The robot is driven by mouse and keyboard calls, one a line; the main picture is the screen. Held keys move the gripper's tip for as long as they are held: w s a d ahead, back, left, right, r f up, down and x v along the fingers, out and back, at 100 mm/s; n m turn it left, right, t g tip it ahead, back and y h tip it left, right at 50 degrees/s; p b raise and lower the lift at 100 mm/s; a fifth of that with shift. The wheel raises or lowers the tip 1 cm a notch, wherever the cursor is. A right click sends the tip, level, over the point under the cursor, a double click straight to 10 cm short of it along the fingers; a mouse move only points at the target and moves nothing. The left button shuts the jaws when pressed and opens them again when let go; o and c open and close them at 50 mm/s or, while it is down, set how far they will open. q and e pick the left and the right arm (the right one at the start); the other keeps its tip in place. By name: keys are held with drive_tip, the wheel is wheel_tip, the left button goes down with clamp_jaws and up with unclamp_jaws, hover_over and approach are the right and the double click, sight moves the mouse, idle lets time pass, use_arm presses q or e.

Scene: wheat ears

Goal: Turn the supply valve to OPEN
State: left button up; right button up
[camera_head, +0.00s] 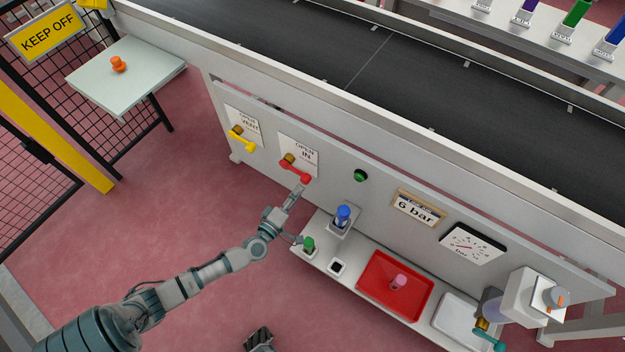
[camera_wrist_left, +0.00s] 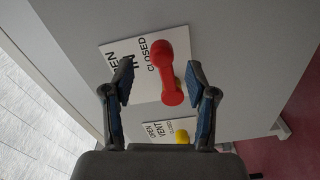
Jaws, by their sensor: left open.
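The supply valve's red lever (camera_head: 295,172) is on the front panel, on a white card marked OPEN and IN. The left wrist view shows the lever (camera_wrist_left: 173,66) with its outer end beside the word CLOSED. Its brass hub (camera_head: 289,158) is partly covered. My left gripper (camera_head: 297,214) is open just below the lever in the head view, one finger close to it. In the left wrist view the red lever appears between the spread fingers; whether they touch it is unclear. A dark ridged part at the bottom edge may be my right gripper (camera_head: 258,341); its jaws cannot be read.
A yellow vent lever (camera_head: 242,138) sits left of the red one. Right of it are a green button (camera_head: 360,176) and a blue-topped item (camera_head: 343,214) on a bracket. Below stands a shelf with a green item (camera_head: 308,244) and a red tray (camera_head: 373,298).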

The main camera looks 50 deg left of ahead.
sight(302, 182)
use_arm(q)
drive_tip(key=x, duration=0.2)
drive_tip(key=b+x, duration=0.1)
drive_tip(key=x, duration=0.1)
drive_tip(key=a+x, duration=0.1)
drive_tip(key=x, duration=0.1)
drive_tip(key=shift+f, duration=0.4)
drive_tip(key=shift+w+r, duration=0.1)
drive_tip(key=shift+w, duration=0.05)
drive_tip(key=shift+d+r, duration=0.2)
drive_tip(key=shift+d, duration=0.15)
drive_tip(key=shift+c, duration=1)
drive_tip(key=c, duration=0.8)
drive_tip(key=shift+a, duration=0.25)
clamp_jaws()
